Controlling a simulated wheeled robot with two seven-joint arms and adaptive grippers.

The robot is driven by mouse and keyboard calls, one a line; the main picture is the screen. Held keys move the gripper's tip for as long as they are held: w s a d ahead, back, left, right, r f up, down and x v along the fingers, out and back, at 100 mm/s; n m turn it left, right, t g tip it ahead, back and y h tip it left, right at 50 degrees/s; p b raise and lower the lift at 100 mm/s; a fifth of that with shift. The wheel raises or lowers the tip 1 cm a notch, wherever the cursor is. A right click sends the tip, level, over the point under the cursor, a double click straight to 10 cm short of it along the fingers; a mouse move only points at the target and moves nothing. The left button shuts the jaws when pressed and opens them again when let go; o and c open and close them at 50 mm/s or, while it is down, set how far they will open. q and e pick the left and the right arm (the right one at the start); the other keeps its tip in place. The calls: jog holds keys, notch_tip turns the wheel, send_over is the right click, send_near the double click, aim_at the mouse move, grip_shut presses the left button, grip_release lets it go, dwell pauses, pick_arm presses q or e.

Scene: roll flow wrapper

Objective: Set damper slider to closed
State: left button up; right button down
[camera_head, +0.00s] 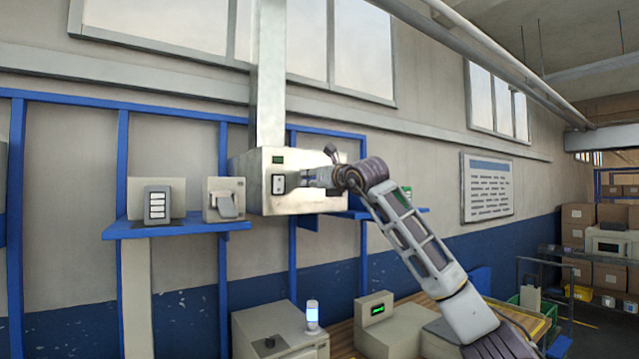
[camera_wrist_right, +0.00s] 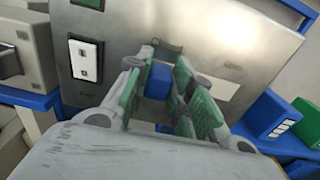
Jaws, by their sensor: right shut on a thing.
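A metal damper box (camera_head: 262,200) hangs on the wall under a vertical duct. My right gripper (camera_head: 312,178) is at the right part of its front face. In the right wrist view, the green-padded fingers of my right gripper (camera_wrist_right: 160,88) are on either side of a blue block, the slider knob (camera_wrist_right: 158,80), and are shut on it. A short dark slot end (camera_wrist_right: 168,45) shows above the knob. The rest of the slider track is hidden by the fingers, so its setting cannot be read. My left gripper is not in view.
A white rocker switch (camera_head: 278,184) and a small green display (camera_head: 277,160) are left of the gripper on the box. A blue shelf (camera_head: 175,230) with a keypad and a lever unit stands to the left. Several machine housings stand below.

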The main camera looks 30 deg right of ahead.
jog(key=shift+a+f, duration=0.1)
jog(key=shift+a, duration=0.05)
jog(key=c, duration=1.5)
grip_release()
jog(key=shift+o, duration=1.3)
jog(key=shift+a, duration=0.2)
jog(key=shift+d, duration=0.1)
jog(key=shift+d, duration=0.1)
jog(key=s, duration=1.2)
jog(key=shift+d, duration=0.35)
jog(key=shift+a, duration=0.1)
